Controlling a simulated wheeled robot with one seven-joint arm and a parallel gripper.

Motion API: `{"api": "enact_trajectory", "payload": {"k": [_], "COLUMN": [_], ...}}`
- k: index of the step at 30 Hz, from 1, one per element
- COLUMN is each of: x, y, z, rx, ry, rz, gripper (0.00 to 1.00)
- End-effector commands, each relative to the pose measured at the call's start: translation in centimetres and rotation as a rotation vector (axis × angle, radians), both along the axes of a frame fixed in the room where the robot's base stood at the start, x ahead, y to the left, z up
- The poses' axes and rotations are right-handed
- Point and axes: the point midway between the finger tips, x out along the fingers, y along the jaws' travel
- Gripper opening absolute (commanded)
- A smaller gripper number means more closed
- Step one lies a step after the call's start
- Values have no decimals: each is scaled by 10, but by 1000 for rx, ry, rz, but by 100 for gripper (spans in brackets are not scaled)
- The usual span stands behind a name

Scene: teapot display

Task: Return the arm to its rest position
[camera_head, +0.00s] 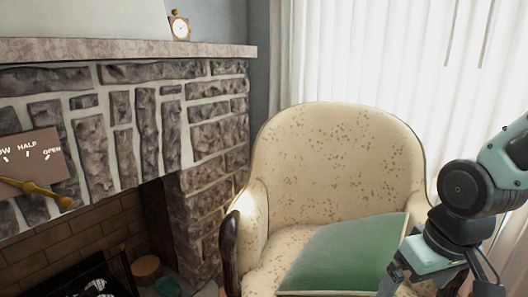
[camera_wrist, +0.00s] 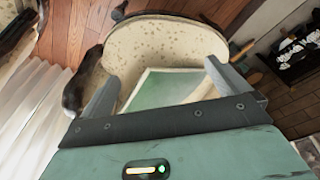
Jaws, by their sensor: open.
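My gripper (camera_wrist: 158,88) shows in the wrist view with its two grey fingers spread wide apart and nothing held between them. Behind the fingers are the seat of a cream armchair (camera_wrist: 165,45) and a flat green square thing (camera_wrist: 165,88), perhaps a cushion. In the head view my arm (camera_head: 470,195) comes in from the right edge and bends downward in front of the armchair (camera_head: 335,150). The gripper end is at the lower right, partly cut off by the bottom edge. The green square thing (camera_head: 345,250) lies on the seat, left of my gripper.
White curtains (camera_head: 380,60) hang behind the chair.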

Motion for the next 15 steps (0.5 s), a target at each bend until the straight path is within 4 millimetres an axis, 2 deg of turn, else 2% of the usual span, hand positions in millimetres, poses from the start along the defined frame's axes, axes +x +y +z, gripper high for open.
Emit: {"api": "enact_trajectory", "payload": {"k": [1, 3, 9, 13, 15], "x": [-10, -25, -78, -117, -112], "y": [20, 44, 99, 124, 120], "z": [3, 5, 12, 20, 41], "rx": [1, 0, -20, -44, -41], "ry": [14, 38, 106, 145, 144], "rz": [65, 145, 375, 516, 494], "gripper": [100, 100, 100, 100, 100]}}
